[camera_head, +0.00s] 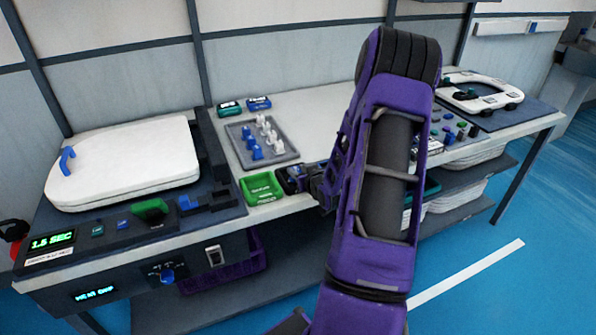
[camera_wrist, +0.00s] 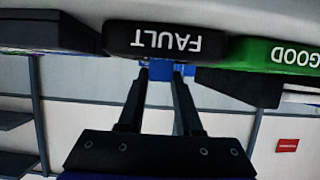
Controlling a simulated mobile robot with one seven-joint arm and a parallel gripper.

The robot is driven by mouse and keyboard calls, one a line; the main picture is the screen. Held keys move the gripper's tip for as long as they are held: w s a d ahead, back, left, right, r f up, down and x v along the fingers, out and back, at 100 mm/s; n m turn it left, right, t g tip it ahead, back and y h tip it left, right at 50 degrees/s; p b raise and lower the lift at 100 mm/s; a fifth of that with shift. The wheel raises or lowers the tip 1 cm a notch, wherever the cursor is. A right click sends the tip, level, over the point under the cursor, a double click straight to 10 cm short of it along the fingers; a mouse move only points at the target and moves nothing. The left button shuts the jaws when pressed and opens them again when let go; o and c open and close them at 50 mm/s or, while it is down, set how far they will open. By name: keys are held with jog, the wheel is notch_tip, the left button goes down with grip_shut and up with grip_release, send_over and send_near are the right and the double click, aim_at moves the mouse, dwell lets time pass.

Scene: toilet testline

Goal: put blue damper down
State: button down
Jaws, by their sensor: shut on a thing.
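My gripper (camera_wrist: 160,76) is shut on the blue damper (camera_wrist: 159,70); only a small blue part of it shows between the fingertips in the wrist view. The wrist picture is upside down. The black FAULT bin (camera_wrist: 165,41) fills the top middle there, close to the fingertips, and the green GOOD bin (camera_wrist: 285,56) is beside it. In the head view the GOOD bin (camera_head: 261,187) sits at the table's front edge, with the dark FAULT bin (camera_head: 287,176) right of it. My gripper is beside the FAULT bin there, mostly hidden by my arm.
A grey tray (camera_head: 235,131) with white and blue dampers stands behind the bins. A test station (camera_head: 110,225) with a white toilet lid (camera_head: 125,160) is at left, its display reading 1.5 SEC. A white toilet seat (camera_head: 483,88) lies at far right. Small parts lie on the table right of my arm.

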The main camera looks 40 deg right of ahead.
jog(key=c, duration=0.6)
grip_release()
jog(key=shift+r, duration=0.1)
jog(key=shift+s+r+p, duration=0.1)
jog(key=shift+r+p, duration=0.05)
jog(key=shift+p, duration=0.2)
jog(key=v, duration=1.1)
jog(key=shift+s+a+r, duration=0.1)
jog(key=shift+s+r, duration=0.05)
jog(key=shift+s, duration=0.2)
